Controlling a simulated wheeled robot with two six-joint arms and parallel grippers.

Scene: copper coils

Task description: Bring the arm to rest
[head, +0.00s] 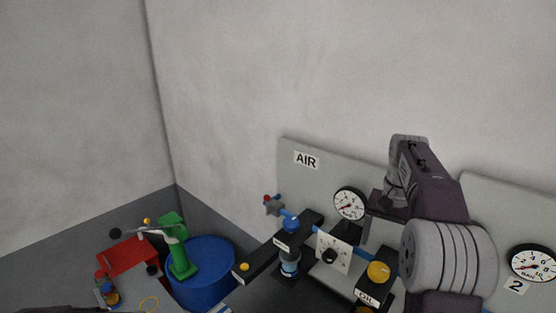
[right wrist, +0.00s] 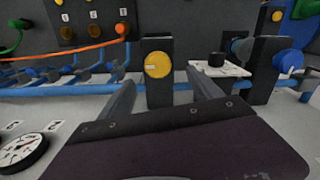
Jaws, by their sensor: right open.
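My right arm comes up from the lower right in the head view. Its gripper (head: 375,215) hangs in front of the grey AIR panel (head: 300,180), partly hidden by my own wrist. In the right wrist view the right gripper (right wrist: 163,88) is open, its two dark fingers spread with nothing held. A dark block with a yellow knob (right wrist: 157,65) shows between and beyond the fingers; I cannot tell how far away it is. My left gripper is not in view.
A gauge (head: 350,203), a white dial plate (head: 333,253) and an OIL block's yellow knob (head: 379,272) lie close to my right arm. A blue drum (head: 203,270) and a green tool (head: 178,250) are at lower left. The upper wall area is clear.

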